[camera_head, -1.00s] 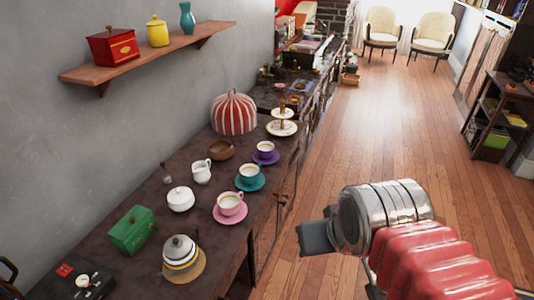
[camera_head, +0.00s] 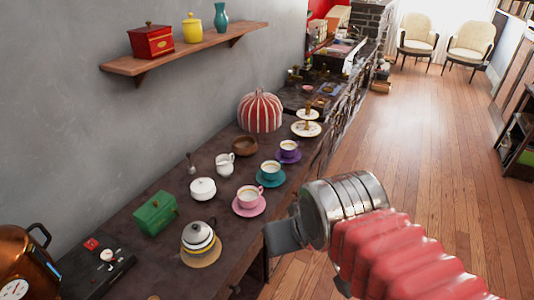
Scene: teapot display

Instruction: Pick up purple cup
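The purple cup (camera_head: 289,148) stands upright on a purple saucer (camera_head: 280,159) on the dark counter (camera_head: 225,262), near its right edge. It looks filled with a pale drink. It is the farthest of three cups in a row. My gripper (camera_head: 282,237) is in front at lower right, beside the counter edge and well nearer to me than the purple cup. It touches no cup. Its fingers show as one dark grey block, so I cannot tell whether it is open.
A teal cup (camera_head: 270,170) and a pink cup (camera_head: 248,196) stand nearer. A teapot (camera_head: 197,238), white sugar bowl (camera_head: 202,190), creamer (camera_head: 225,165) and green box (camera_head: 155,213) also stand on the counter. A tiered stand (camera_head: 306,129) is just beyond. The wooden floor (camera_head: 400,150) at right is clear.

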